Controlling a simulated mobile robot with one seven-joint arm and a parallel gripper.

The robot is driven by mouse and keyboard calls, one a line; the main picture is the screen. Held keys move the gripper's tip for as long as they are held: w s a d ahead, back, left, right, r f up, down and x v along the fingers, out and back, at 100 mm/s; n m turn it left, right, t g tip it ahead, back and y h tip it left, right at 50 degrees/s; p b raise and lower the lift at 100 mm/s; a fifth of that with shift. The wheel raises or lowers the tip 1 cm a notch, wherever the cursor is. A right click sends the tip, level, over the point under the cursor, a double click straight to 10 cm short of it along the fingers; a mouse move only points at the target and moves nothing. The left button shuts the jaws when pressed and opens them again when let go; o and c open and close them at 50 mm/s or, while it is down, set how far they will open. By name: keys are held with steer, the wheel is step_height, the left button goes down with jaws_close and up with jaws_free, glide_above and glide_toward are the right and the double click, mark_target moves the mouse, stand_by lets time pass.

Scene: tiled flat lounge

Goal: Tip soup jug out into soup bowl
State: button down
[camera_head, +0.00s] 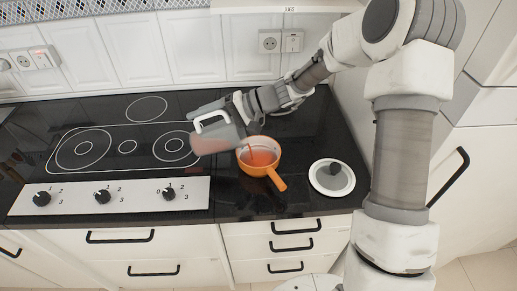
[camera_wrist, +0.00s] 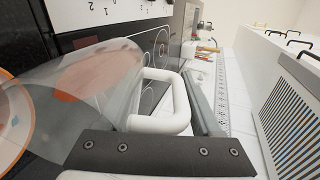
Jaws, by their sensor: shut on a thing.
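The soup jug (camera_head: 225,134) is see-through with a white handle and reddish soup inside. It is strongly tilted above the soup bowl. My gripper (camera_head: 213,112) is shut on the jug's handle. The wrist view shows the white handle between the fingers of my gripper (camera_wrist: 165,110) and the clear jug wall (camera_wrist: 75,100) to their left. The soup bowl (camera_head: 274,172) is orange with a side handle and stands on the black counter. It holds orange-red soup, and a thin reddish stream shows between jug and bowl. In the wrist view, part of the bowl (camera_wrist: 4,128) shows at the left edge, partly behind the jug.
A white lid with a dark knob (camera_head: 331,178) lies to the right of the bowl. A black cooktop (camera_head: 127,146) with several rings and a knob panel (camera_head: 70,199) is to the left. White tiles and sockets (camera_head: 270,41) are behind. The counter's front edge is close to the bowl.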

mark_target(215, 114)
steer(key=shift+d+r+y+b, duration=0.4)
steer(key=shift+d+y+b, duration=0.05)
steer(key=shift+d, duration=0.2)
steer(key=shift+d+r+y+b, duration=0.35)
steer(key=shift+d+y+b, duration=0.1)
steer(key=shift+d, duration=0.2)
steer(key=shift+d+r+b, duration=0.15)
steer(key=shift+d+b, duration=0.15)
steer(key=shift+d, duration=0.05)
steer(key=shift+d+r+y, duration=0.2)
steer(key=shift+y, duration=0.2)
steer(key=shift+a+r, duration=0.2)
steer(key=shift+a, duration=0.05)
steer(key=a+h+p, duration=0.1)
steer(key=a+f+h+p, duration=0.1)
steer(key=a+f+p, duration=0.1)
steer(key=a, duration=0.1)
steer(key=shift+s+h, duration=0.1)
steer(key=shift+h, duration=0.3)
steer(key=shift+a+f+h, duration=0.1)
steer(key=shift+f+h, duration=0.3)
steer(key=shift+f, duration=0.5)
